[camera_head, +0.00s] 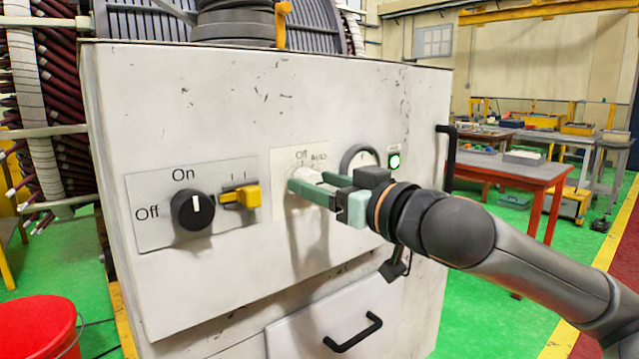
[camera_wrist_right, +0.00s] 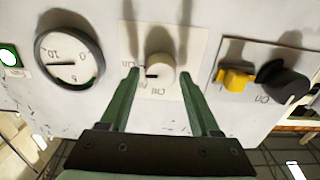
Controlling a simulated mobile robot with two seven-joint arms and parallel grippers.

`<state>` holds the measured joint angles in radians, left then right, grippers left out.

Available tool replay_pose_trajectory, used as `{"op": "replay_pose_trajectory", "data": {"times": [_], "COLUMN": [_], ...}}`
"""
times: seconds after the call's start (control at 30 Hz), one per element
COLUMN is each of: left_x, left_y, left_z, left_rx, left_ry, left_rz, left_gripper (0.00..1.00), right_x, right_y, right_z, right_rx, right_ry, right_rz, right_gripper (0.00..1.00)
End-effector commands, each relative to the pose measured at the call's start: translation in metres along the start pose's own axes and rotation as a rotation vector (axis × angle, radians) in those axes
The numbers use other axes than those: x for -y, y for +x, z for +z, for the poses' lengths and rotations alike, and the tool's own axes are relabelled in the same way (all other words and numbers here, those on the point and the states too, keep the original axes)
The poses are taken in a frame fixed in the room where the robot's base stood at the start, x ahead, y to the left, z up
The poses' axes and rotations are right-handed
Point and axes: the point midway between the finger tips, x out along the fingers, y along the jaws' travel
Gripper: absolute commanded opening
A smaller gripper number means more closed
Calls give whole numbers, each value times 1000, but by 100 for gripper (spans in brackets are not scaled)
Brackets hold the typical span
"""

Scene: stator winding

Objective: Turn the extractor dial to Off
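A cream dial (camera_head: 302,177) sits on a pale plate on the white cabinet front, with "Off" and what looks like "Auto" printed above it. In the right wrist view the dial (camera_wrist_right: 160,68) appears upside down; its dark mark points left, while the "Off" label lies below the knob. My right gripper (camera_head: 307,182) reaches in from the right at the dial. In the wrist view its green fingers (camera_wrist_right: 160,67) stand open on either side of the knob, with a gap visible on each side. My left gripper is not in view.
A black On/Off knob (camera_head: 193,210) and a yellow switch (camera_head: 241,197) sit left of the dial. A round gauge (camera_head: 360,158) and a green lamp (camera_head: 394,161) are to the right. A black handle (camera_head: 353,332) is below. A red bucket (camera_head: 38,327) stands at lower left.

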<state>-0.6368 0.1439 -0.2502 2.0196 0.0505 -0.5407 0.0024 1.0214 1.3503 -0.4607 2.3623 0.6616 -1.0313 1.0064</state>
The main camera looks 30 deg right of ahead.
Motion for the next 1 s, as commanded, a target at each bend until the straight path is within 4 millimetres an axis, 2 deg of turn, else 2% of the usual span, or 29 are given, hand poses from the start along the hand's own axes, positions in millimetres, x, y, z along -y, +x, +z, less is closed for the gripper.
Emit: {"op": "replay_pose_trajectory", "data": {"times": [0.07,0.53,1.0], "left_x": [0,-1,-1], "left_y": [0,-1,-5], "left_z": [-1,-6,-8], "left_rx": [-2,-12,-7], "left_ry": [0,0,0], "left_rz": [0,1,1], "left_gripper": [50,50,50], "right_x": [0,0,0], "right_y": [0,0,0], "right_z": [0,0,-1], "right_rx": [0,0,2], "right_ry": [0,0,-83], "right_rz": [0,0,-1], "right_gripper": [53,0,0]}}
